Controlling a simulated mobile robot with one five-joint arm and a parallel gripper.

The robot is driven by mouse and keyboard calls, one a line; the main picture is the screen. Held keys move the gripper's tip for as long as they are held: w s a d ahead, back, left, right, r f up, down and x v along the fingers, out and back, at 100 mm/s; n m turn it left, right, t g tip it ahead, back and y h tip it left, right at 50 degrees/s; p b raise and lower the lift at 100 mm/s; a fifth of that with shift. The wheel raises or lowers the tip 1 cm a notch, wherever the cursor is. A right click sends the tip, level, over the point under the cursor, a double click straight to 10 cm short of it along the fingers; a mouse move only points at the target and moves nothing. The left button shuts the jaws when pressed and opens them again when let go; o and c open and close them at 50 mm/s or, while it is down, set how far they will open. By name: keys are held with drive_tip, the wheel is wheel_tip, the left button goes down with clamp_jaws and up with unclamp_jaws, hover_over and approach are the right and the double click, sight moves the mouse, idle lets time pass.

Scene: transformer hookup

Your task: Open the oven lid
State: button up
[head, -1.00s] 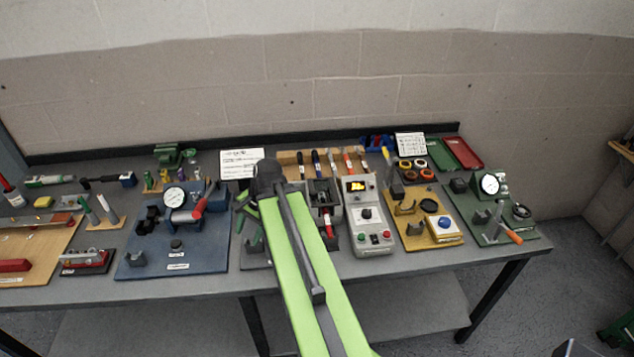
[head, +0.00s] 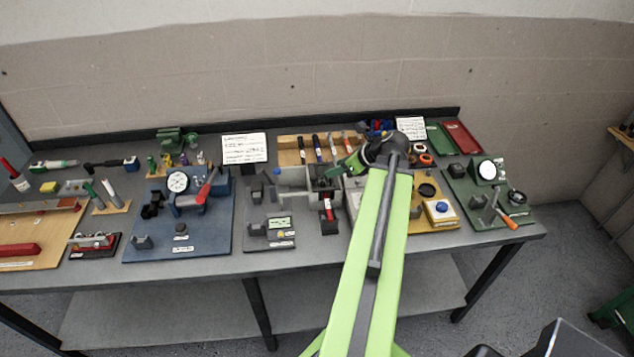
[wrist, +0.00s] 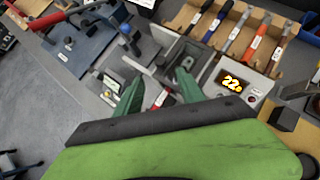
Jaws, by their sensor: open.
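The oven is a grey box (head: 326,197) with a dark recess in its top, just left of my arm. In the wrist view its open recess (wrist: 187,58) shows beside a control panel with a lit yellow "22" display (wrist: 231,84). A light grey plate (head: 292,178) stands at the box's left side and looks like the lid, swung up; I cannot be sure. My gripper (head: 346,166) is above the oven's right rear, its green fingers pointing left. In the wrist view the fingers (wrist: 160,90) are spread and empty. My arm hides most of the panel in the head view.
A blue fixture board (head: 205,240) lies to the left, a yellow board (head: 430,222) and a green board (head: 515,216) to the right. A white sign (head: 244,148) stands behind.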

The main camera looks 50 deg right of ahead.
sight(314, 177)
drive_tip(key=b+x, duration=0.7)
drive_tip(key=x, duration=0.5)
drive_tip(key=shift+f, duration=0.1)
drive_tip(key=shift+c, duration=0.3)
clamp_jaws()
idle(0.5)
